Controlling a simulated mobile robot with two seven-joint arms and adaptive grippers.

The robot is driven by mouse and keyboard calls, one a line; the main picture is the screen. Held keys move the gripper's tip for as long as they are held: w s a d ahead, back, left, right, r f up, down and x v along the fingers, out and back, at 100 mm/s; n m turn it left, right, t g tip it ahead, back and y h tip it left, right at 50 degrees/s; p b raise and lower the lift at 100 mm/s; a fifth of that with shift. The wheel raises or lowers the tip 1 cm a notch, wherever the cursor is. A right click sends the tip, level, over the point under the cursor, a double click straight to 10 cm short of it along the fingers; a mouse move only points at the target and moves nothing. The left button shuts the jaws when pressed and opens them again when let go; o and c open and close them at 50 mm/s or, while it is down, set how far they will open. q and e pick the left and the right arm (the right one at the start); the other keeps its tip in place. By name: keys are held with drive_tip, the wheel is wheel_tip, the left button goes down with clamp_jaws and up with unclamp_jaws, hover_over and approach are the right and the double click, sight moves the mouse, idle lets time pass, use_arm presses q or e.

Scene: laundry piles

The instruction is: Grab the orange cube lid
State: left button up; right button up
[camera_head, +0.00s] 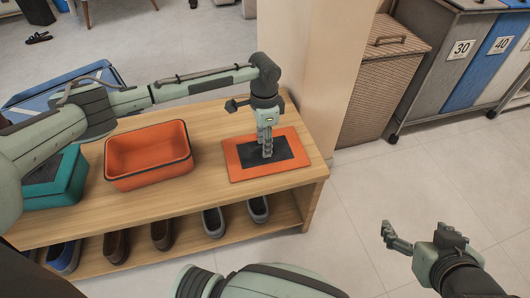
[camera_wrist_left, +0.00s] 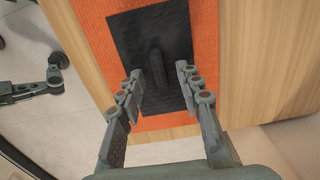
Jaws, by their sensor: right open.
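The orange cube lid (camera_head: 240,165) is a flat orange rectangle with a dark central panel, lying at the right end of the wooden bench. It also shows in the left wrist view (camera_wrist_left: 92,25), with a dark upright handle (camera_wrist_left: 157,62) on its panel. My left gripper (camera_head: 267,155) points down over the panel; in the wrist view its two fingers are apart, with the handle beyond the gap between them. I cannot tell whether they touch the handle. My right gripper (camera_head: 388,236) is open and empty over the floor, away from the bench.
An open orange bin (camera_head: 148,182) stands on the bench (camera_head: 208,150) left of the lid, with a teal box (camera_head: 62,190) further left. Several shoes sit on the shelf below. A pillar (camera_head: 305,75) rises behind the lid; a wicker hamper (camera_head: 375,85) and numbered bins (camera_head: 440,65) stand right.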

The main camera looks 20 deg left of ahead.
use_arm(q)
drive_tip(key=shift+c, duration=0.3)
clamp_jaws()
